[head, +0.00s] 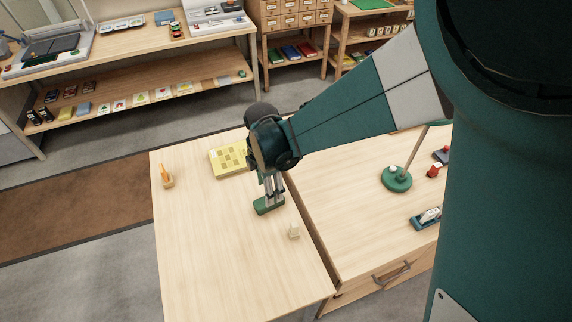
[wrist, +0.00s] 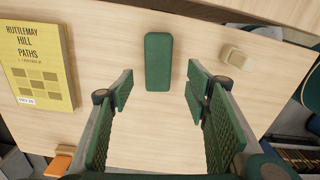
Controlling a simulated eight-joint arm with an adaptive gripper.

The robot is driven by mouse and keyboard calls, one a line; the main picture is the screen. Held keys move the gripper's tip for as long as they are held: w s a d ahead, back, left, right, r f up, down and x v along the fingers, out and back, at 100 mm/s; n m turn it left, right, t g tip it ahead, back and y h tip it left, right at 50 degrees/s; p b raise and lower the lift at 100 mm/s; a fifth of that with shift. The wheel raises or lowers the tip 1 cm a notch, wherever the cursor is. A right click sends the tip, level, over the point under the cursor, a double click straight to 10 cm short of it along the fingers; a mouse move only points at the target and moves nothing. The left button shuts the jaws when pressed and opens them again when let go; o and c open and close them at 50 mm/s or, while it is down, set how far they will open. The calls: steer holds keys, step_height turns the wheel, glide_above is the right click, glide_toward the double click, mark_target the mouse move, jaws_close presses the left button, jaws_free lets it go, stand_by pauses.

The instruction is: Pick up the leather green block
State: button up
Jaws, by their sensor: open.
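The green block (wrist: 158,60) is a long, rounded, dark green piece lying on the pale wooden table (head: 205,255). In the head view the green block (head: 267,207) shows at the foot of my gripper (head: 271,193), partly hidden by the fingers. In the wrist view my gripper (wrist: 160,92) is open and empty, one finger to each side. The block's near end lies between the fingertips in the picture, and its far end reaches beyond them. Bare table shows between the block and both fingers. The exact height of the fingertips above the table is hard to tell.
A yellow book (wrist: 40,58) lies left of the block. A small cream piece (wrist: 238,58) is close on the right. An orange item in a wooden holder (head: 166,178) stands at the table's left edge. A green lamp base (head: 397,179) stands on the desk at right.

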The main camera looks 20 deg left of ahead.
steer(key=shift+f, duration=1.3)
steer(key=shift+w+f+b, duration=0.2)
steer(key=shift+f+b, duration=0.4)
steer(key=shift+f, duration=2)
steer(key=c, duration=1.4)
